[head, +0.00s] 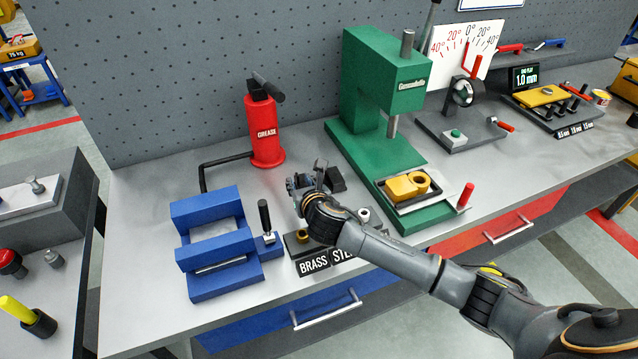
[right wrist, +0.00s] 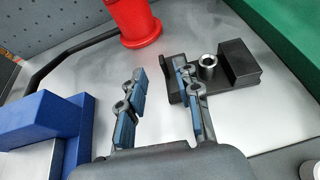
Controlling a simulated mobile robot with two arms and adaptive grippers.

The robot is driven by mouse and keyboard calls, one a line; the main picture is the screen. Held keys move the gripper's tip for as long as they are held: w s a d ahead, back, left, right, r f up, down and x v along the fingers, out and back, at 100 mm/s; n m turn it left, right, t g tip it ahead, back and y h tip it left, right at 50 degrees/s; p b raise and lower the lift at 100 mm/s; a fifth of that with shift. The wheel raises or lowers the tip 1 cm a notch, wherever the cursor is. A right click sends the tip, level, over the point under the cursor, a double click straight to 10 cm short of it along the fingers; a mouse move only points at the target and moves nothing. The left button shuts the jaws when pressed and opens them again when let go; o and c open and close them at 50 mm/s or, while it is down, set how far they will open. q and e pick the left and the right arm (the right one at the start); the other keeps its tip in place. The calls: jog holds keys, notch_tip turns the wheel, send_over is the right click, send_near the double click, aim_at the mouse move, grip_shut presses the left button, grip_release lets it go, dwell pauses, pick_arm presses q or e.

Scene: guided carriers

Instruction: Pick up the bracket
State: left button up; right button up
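A dark block with an upright lug at one end and a silver bushing in its middle, which I take for the bracket (right wrist: 238,72), lies on the grey bench in the right wrist view. In the head view only its dark end (head: 337,179) shows, behind my right gripper (head: 307,180). My right gripper is open, and nothing shows between its fingers in the right wrist view (right wrist: 161,95). Its right finger overlaps the block's left end there; I cannot tell if they touch. A yellow part with a round hole (head: 408,186) sits on the green press. My left gripper is out of view.
A blue vise (head: 215,240) stands left of my right gripper and a red grease pump (head: 265,130) behind it. The green press (head: 365,95) stands right. A BRASS/STEEL holder (head: 318,262) is at the front edge under my arm. Bare bench lies near the pump.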

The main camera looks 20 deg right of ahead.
aim_at(297, 174)
jog(key=shift+x, duration=2.5)
jog(key=shift+d+r, duration=0.2)
grip_shut()
jog(key=shift+w+r, duration=0.1)
